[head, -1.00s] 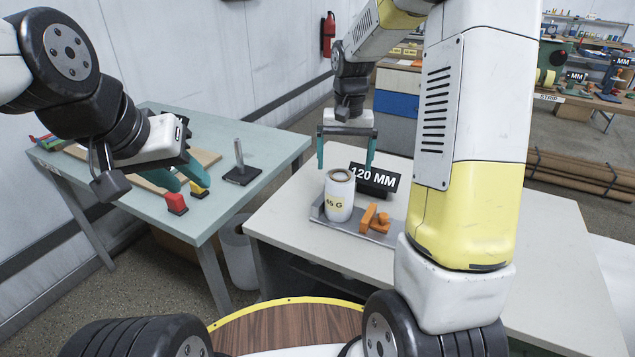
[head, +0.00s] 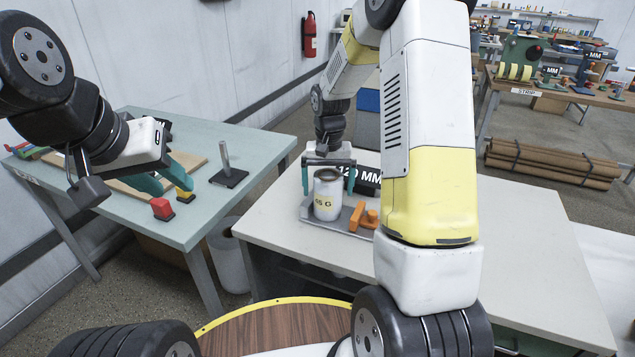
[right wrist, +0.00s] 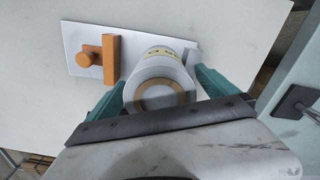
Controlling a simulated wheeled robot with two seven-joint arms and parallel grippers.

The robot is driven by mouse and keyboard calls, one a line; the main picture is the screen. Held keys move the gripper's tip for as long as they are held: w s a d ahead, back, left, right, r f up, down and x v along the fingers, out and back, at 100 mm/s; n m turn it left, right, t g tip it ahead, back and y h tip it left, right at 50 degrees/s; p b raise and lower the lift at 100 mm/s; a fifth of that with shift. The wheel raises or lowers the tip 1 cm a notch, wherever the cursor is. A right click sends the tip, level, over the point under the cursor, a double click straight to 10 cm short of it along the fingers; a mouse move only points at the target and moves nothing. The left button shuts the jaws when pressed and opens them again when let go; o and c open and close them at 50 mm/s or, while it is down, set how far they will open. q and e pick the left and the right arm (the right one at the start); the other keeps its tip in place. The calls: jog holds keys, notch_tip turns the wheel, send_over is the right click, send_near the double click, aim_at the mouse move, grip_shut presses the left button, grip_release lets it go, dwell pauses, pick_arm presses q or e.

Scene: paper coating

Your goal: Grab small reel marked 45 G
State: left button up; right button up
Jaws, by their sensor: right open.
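The small reel marked 45 G (head: 327,200) is a white roll with a yellow label. It stands upright on a grey plate (head: 347,221) on the white table, and it also shows in the right wrist view (right wrist: 158,75). My right gripper (head: 328,186) is open above and around the reel, with one teal finger on each side of it. In the right wrist view my right gripper (right wrist: 158,95) has the reel between its fingers, with a gap seen at the left finger. My left gripper (head: 167,182) hangs over the left table; its fingers appear apart and empty.
An orange clamp-like part (head: 362,217) sits on the plate beside the reel. A black 120 MM sign (head: 366,181) stands behind. On the green table (head: 215,213) are a red block (head: 161,208), a yellow block (head: 185,194) and a post on a base (head: 228,174).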

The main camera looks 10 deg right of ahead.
jog(key=c, duration=1.6)
jog(key=shift+c, duration=1)
jog(key=shift+r, duration=0.15)
